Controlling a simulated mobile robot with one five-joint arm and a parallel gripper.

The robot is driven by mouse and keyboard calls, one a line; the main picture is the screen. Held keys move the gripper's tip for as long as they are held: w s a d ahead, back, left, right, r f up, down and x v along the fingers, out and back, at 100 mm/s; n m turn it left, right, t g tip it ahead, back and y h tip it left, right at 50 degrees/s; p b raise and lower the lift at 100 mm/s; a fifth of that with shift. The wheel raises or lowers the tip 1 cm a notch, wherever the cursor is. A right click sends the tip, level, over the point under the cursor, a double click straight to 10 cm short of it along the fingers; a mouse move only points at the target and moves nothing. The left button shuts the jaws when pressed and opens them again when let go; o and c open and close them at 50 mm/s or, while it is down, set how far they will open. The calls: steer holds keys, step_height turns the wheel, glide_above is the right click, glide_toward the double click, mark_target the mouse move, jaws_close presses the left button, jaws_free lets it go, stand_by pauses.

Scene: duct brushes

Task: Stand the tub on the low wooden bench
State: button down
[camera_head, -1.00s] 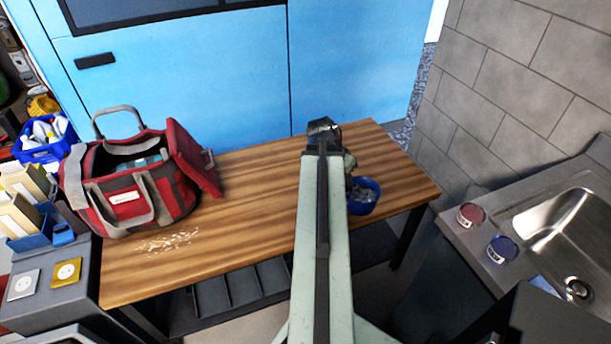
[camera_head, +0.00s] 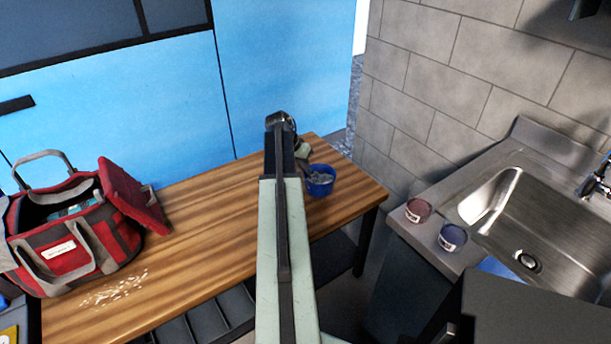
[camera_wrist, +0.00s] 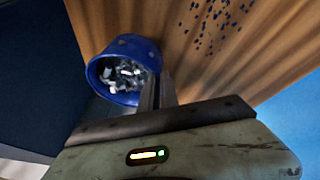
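The blue tub (camera_head: 319,182), holding grey bits, shows upright beyond the right side of my arm, over the right end of the wooden bench (camera_head: 215,215). In the wrist view, the tub (camera_wrist: 104,74) is at my fingertips, near the bench edge. My gripper (camera_wrist: 158,88) looks shut on the tub's rim, the fingers close together at its wall. In the head view my arm hides most of my gripper (camera_head: 302,167). Whether the tub's base touches the bench top I cannot tell.
A red and grey tool bag (camera_head: 75,235) stands at the bench's left, beside scattered small pale pieces (camera_head: 115,288). A red tin (camera_head: 419,211) and a blue tin (camera_head: 452,238) stand by the sink (camera_head: 515,215). A block wall (camera_head: 430,110) rises close to the bench's right end.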

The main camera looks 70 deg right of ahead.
step_height(320, 180, down, 4)
steer(key=b, duration=0.3)
steer(key=shift+r, duration=0.3)
steer(key=shift+f, duration=0.2)
steer(key=c, duration=1.6)
jaws_free()
steer(key=shift+r, duration=0.1)
